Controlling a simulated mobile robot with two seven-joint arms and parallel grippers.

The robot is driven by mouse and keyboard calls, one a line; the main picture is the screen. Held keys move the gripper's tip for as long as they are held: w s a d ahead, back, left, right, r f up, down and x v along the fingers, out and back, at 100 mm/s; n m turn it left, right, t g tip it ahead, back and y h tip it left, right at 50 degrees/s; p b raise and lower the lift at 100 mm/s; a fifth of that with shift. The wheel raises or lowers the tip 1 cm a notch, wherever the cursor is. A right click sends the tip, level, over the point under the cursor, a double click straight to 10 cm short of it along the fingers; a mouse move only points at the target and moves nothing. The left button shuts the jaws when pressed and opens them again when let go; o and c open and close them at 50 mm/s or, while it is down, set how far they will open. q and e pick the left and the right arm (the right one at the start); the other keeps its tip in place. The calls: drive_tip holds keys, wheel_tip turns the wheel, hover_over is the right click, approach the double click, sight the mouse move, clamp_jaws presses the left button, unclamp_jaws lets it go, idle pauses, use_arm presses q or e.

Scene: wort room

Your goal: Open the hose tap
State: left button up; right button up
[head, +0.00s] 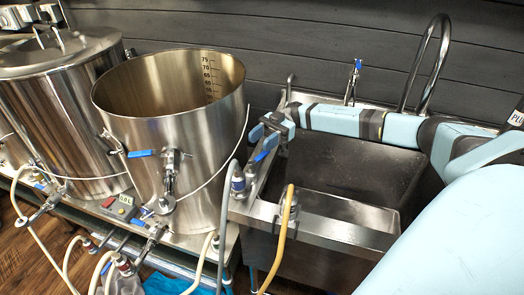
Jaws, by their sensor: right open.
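A tap with a blue lever (263,156) sits at the left end of the steel sink's front rail, beside a grey hose (225,200) with a metal coupling (238,181). I take this as the hose tap; which way its lever is turned is hard to tell. My right gripper (270,131) reaches in from the right across the sink. It is open, just above and behind the blue lever. Whether a fingertip touches the lever cannot be told. Another blue-handled tap (357,66) stands at the wall behind the sink. My left gripper is not in view.
A large open steel kettle (165,125) stands left of the gripper, with a blue-handled valve (142,153). A lidded kettle (60,110) is further left. The sink basin (340,165) is empty below my right arm. A yellow hose (283,235) hangs over the sink's front.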

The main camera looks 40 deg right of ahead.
sight(262, 154)
wheel_tip(262, 154, up, 14)
drive_tip(key=shift+p, duration=0.35)
